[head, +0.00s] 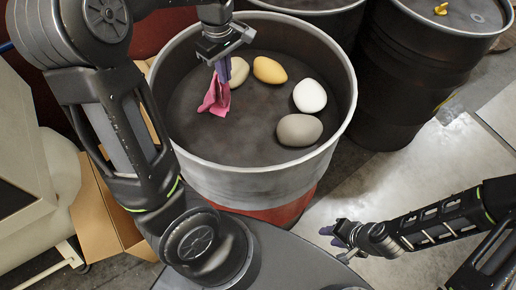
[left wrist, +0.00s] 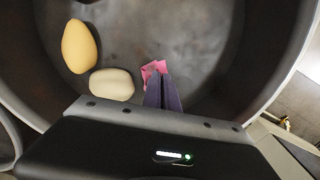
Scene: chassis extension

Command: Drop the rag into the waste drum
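The waste drum (head: 341,120) is an open drum with a pale rim and dark inside, in the middle of the head view. The pink rag (head: 214,97) hangs from the fingers of my left gripper (head: 222,72), over the inside of the drum. In the left wrist view the rag (left wrist: 152,70) shows at the tips of the closed purple fingers (left wrist: 163,92). My left gripper is shut on the rag. I cannot tell whether the rag touches the drum's floor. My right gripper (head: 335,233) is outside the drum at the lower right, and its finger gap is too small to judge.
Inside the drum lie a yellow egg-shaped object (head: 269,70), a beige one (head: 238,71), a white one (head: 310,96) and a grey one (head: 299,130). A dark closed drum (head: 410,75) stands to the right. A cardboard box (head: 97,215) is at the left.

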